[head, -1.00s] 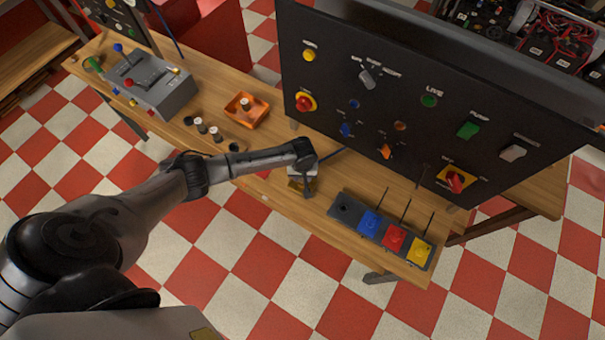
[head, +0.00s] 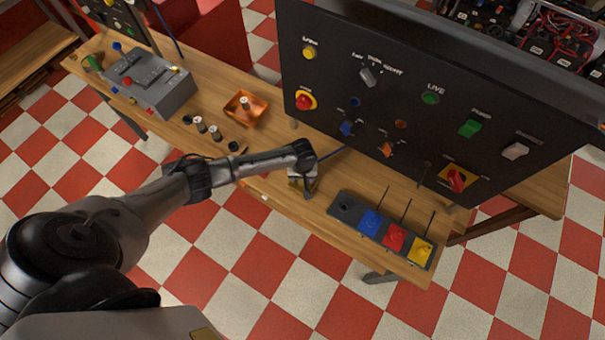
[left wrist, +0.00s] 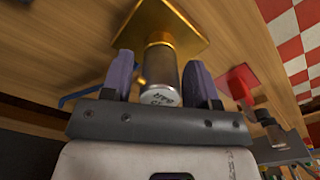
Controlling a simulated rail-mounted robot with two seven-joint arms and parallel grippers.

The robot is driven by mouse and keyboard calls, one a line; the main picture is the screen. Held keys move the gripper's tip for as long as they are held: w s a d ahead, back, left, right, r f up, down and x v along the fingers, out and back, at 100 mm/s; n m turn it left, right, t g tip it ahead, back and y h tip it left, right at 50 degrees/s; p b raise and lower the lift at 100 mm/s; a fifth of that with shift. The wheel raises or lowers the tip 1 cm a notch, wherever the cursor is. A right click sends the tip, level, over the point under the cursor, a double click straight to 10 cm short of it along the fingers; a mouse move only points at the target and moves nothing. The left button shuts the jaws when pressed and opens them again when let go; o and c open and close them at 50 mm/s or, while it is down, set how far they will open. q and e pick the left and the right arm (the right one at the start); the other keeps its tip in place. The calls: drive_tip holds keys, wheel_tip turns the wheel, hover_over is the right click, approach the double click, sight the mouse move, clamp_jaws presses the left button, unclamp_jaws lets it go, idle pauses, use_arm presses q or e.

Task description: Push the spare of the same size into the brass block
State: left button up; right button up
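The brass block (left wrist: 185,25) stands on the wooden bench in the left wrist view. A dark cylindrical spare with a silver, lettered cap (left wrist: 160,75) is upright at the block, its lower end meeting the block's top; how deep it sits I cannot tell. My left gripper (left wrist: 160,70) has one finger on each side of this spare, with a gap visible at the left finger. In the head view my left gripper (head: 303,182) is over the block and mostly hides it. My right gripper is not in view.
A grey base with coloured blocks (head: 382,230) is to the right. A black control panel (head: 430,60) rises close behind.

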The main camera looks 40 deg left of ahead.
use_arm(q)
drive_tip(key=shift+o, duration=0.8)
wheel_tip(320, 180, up, 14)
drive_tip(key=p, duration=0.1)
drive_tip(key=shift+f, duration=0.1)
